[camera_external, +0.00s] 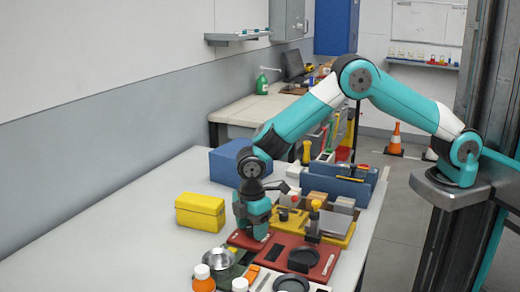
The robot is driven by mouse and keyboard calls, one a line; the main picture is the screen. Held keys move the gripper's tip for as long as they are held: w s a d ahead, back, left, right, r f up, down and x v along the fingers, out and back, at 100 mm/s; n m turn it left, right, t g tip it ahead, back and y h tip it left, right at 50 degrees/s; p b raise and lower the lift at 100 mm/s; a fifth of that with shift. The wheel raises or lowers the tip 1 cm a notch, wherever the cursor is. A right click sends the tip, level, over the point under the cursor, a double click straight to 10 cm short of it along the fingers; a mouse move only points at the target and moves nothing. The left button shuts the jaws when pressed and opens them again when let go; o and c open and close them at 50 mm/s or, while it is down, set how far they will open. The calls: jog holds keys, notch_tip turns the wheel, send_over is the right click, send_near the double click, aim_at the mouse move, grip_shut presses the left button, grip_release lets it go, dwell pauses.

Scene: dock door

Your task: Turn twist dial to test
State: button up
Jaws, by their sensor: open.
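My gripper (252,234) points down over the left part of a red board (326,259) on the long grey table. Its teal fingers are small in this view, stand apart, and hold nothing that I can make out. They hide the part of the board beneath them, and I cannot tell whether they touch it. I cannot pick out the twist dial for sure or read a test mark. A round black piece (303,260) lies on the board to the right of the gripper. An upright post with a yellow top (314,206) stands behind that piece.
A yellow box (200,212) stands close left of the gripper, with a blue box (230,160) behind. A metal bowl (218,258) and orange bottle (203,280) are in front. A blue organizer (338,183) stands behind right. The table's left side is clear.

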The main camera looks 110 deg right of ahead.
jog(key=c, duration=0.9)
jog(key=shift+m, duration=0.3)
jog(key=m, duration=0.8)
jog(key=shift+b, duration=0.3)
jog(key=m, duration=0.4)
jog(key=shift+m, duration=2.5)
